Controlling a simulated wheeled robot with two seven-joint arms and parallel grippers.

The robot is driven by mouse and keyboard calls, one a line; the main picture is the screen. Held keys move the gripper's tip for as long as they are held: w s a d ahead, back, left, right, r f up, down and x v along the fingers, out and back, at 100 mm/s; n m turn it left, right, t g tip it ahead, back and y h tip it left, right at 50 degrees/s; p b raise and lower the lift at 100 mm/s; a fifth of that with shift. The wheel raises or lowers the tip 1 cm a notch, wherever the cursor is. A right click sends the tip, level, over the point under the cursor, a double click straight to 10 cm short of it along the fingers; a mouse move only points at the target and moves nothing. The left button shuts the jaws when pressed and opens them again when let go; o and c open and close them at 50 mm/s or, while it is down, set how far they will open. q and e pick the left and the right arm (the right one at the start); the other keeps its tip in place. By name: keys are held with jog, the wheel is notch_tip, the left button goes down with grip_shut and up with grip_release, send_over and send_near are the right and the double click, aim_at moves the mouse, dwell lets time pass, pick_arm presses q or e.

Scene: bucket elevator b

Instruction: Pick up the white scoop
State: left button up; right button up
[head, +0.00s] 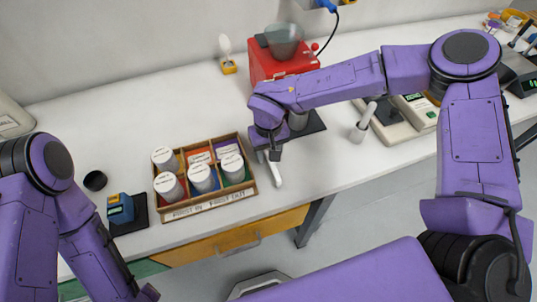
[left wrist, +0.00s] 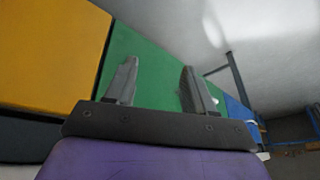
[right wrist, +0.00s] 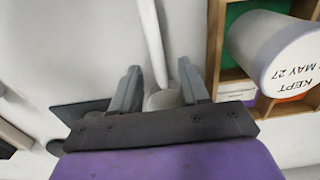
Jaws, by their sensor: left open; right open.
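The white scoop (head: 275,172) lies on the white counter just right of the wooden box, partly hidden under my right gripper (head: 267,155). In the right wrist view its pale handle (right wrist: 153,38) runs upward in the picture, and a rounded part (right wrist: 166,99) shows between the fingers. My right gripper (right wrist: 160,78) is open, with one finger on each side of the scoop; I cannot tell whether they touch it. My left gripper (left wrist: 158,82) is open and empty, facing green and yellow cabinet fronts; its fingers are not clear in the head view.
A wooden box (head: 210,205) with several white-lidded jars stands close left of the scoop. A red machine (head: 272,66) stands behind my right gripper. A white-handled tool (head: 364,122) is by the scales (head: 412,112). A blue device (head: 120,208) sits at left. Counter between box and blue device is narrow.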

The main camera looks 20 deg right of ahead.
jog(key=shift+s+r, duration=0.1)
jog(key=shift+s, duration=0.15)
jog(key=shift+c, duration=0.6)
jog(key=shift+w, duration=0.1)
grip_shut()
jog(key=shift+r+b, duration=0.35)
jog(key=shift+r, duration=0.05)
jog(key=r, duration=0.1)
jog(key=r+b, duration=0.1)
jog(key=r, duration=0.1)
jog(key=shift+s+a+r, duration=0.15)
jog(key=shift+s, duration=0.25)
jog(key=s+a+r+b, duration=0.3)
jog(key=s+r, duration=0.6)
jog(key=s, duration=0.4)
